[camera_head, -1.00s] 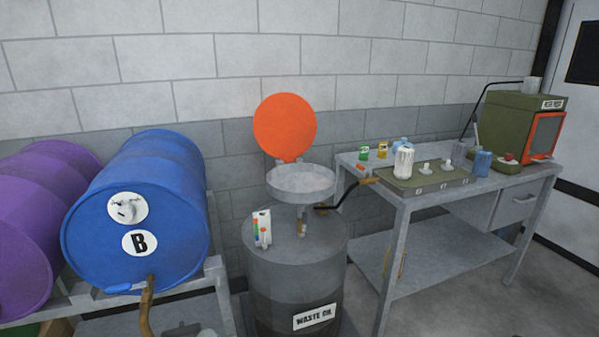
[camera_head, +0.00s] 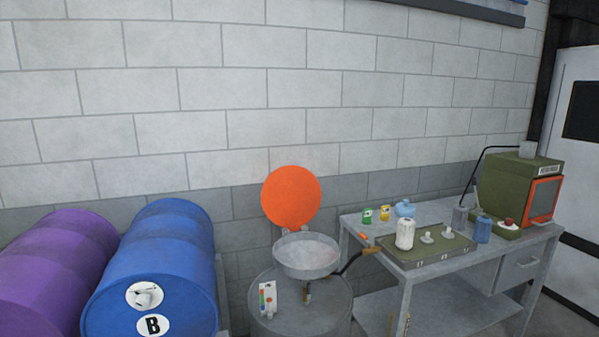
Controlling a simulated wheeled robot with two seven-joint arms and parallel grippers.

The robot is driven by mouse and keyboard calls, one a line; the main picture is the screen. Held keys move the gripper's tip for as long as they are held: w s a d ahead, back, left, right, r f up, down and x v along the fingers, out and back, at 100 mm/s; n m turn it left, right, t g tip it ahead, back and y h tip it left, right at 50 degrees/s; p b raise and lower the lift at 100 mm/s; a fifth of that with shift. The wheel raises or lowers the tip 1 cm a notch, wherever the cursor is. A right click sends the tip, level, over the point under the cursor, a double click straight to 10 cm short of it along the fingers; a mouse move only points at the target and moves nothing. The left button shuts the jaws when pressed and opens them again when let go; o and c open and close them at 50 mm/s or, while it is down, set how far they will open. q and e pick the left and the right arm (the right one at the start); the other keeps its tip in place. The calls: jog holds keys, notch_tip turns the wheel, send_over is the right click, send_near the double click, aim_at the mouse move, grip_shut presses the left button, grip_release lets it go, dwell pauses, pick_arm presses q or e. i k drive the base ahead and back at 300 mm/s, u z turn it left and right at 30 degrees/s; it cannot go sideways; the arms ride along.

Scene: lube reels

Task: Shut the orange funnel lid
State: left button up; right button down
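The orange funnel lid (camera_head: 291,196) is a round disc standing open, upright at the back of the funnel. The grey funnel (camera_head: 306,258) is a shallow round pan on top of the grey waste oil drum (camera_head: 325,316), and its mouth is uncovered. The hinge between lid and funnel shows as small grey tabs at the lid's lower edge. Neither of my grippers is in view.
A blue drum (camera_head: 160,265) and a purple drum (camera_head: 52,268) lie on a rack at left. A grey workbench (camera_head: 450,280) at right holds bottles, cans, a green tray and a green machine (camera_head: 522,188). A small card stand (camera_head: 267,299) is on the waste drum. A block wall is close behind.

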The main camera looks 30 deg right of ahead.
aim_at(291, 196)
jog(key=z, duration=2.15)
jog(key=i, duration=2.35)
jog(key=u, duration=3.35)
